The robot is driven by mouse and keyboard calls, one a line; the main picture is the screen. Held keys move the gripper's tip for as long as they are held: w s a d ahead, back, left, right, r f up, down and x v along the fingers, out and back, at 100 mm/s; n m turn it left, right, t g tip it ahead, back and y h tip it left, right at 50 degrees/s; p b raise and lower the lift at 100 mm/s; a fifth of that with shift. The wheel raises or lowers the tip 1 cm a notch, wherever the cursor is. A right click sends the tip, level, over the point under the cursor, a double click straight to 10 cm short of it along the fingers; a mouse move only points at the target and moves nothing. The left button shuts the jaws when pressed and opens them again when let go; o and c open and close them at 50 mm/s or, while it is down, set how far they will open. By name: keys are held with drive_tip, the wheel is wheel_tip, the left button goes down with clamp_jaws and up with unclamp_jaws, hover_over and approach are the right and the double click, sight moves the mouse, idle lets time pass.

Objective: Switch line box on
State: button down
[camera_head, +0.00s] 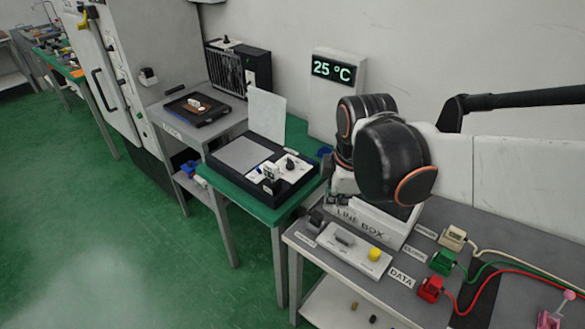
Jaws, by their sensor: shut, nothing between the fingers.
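The line box (372,226) stands on the grey bench at the lower right, its name on a sloped light face. A pale panel in front of it carries a grey lever or switch piece (343,237) and a yellow knob (375,254). The switch position is too small to tell. My gripper (338,190) shows only partly, behind and below my black arm joints, above the back left of the line box. It is shut and appears empty. My arm hides part of the box's rear, and contact with the box cannot be told.
White (453,237), green (442,262) and red (430,289) plugs with cables lie right of the box, by a DATA label. A small black fixture (315,219) sits at its left. A green table (236,196) with a black case stands left. Green floor is free at lower left.

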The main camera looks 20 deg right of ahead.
sight(344, 236)
drive_tip(key=w+d+f+n+g, duration=0.3)
drive_tip(key=w+d+f+n, duration=0.2)
drive_tip(key=n, duration=0.6)
drive_tip(key=shift+f+p, duration=0.3)
drive_tip(key=shift+f, duration=0.65)
drive_tip(key=shift+w+f, duration=0.1)
wheel_tip(344, 236, down, 14)
drive_tip(key=b, duration=0.5)
drive_tip(key=shift+b, duration=0.4)
